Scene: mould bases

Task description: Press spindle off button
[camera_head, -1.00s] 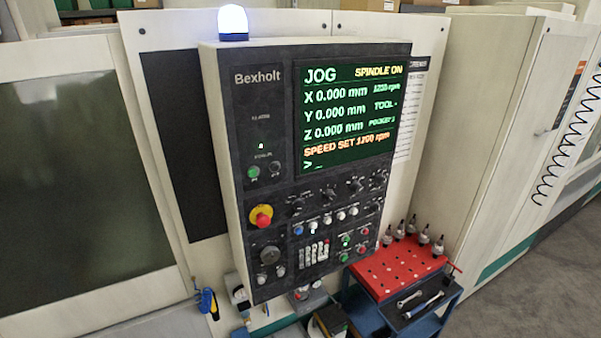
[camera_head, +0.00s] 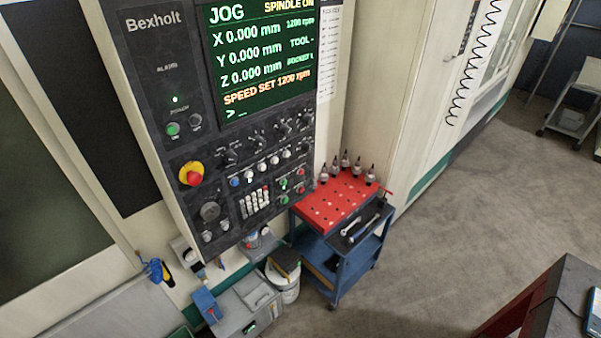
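The machine control panel (camera_head: 150,100) stands upright on the left side of the view. Its screen (camera_head: 258,60) reads JOG, SPINDLE ON and SPEED SET 1200 rpm. Green and red buttons sit in pairs at the panel's lower right: an upper green button (camera_head: 283,184) with a red button (camera_head: 300,172) to its right, and a lower green button (camera_head: 284,199) with another red button (camera_head: 301,188). Their labels are too small to read, so I cannot tell which is spindle off. A red emergency stop (camera_head: 191,174) sits at the left. Neither of my grippers shows.
A blue cart (camera_head: 345,268) with a red top (camera_head: 328,207) bearing several tool holders stands right of the panel. A grey toolbox (camera_head: 240,305) and a white bucket (camera_head: 287,290) are on the floor below. A dark table (camera_head: 565,300) is at the lower right. Open floor lies between.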

